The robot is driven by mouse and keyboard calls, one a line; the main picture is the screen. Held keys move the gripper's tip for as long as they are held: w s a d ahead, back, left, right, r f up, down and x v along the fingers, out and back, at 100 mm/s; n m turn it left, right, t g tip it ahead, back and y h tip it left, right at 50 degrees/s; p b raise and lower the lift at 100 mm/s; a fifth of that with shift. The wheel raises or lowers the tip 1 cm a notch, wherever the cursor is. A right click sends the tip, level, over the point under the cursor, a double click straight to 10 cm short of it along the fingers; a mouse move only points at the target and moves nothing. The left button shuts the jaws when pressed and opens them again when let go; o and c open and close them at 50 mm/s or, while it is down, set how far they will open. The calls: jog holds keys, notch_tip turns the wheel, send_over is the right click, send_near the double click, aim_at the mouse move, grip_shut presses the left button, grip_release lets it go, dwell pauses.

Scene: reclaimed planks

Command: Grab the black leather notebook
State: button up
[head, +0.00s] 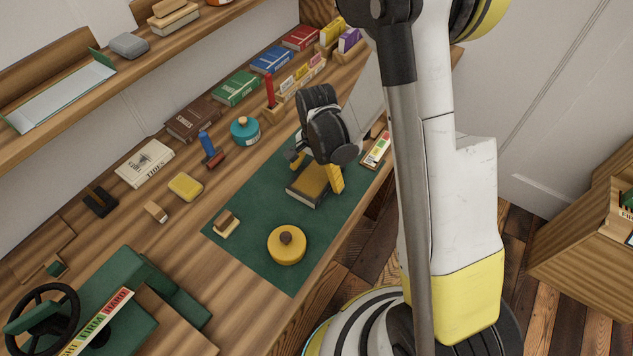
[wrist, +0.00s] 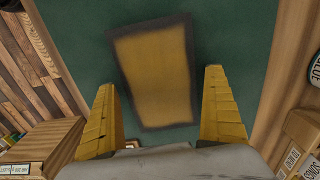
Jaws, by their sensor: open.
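A dark-edged, book-like thing with a tan-yellow top (head: 307,187) lies flat on the green mat; I take it for the black leather notebook, though its leather is hard to make out. My gripper (head: 318,173) is open just above it, pointing down, and hides its far part in the head view. In the wrist view the notebook (wrist: 153,73) lies tilted ahead of and partly between the two yellow fingers of my gripper (wrist: 163,100). There is a gap on each side, and nothing is held.
The green mat (head: 262,255) also bears a round yellow lidded pot (head: 287,245) and a small brown-and-cream block (head: 226,224). A teal pot (head: 245,130) and several books stand toward the wall. A small tray (head: 377,150) is at the right edge.

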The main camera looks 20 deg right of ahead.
jog(key=shift+f, duration=0.35)
jog(key=shift+r, duration=0.1)
jog(key=shift+c, duration=0.3)
jog(key=c, duration=1.2)
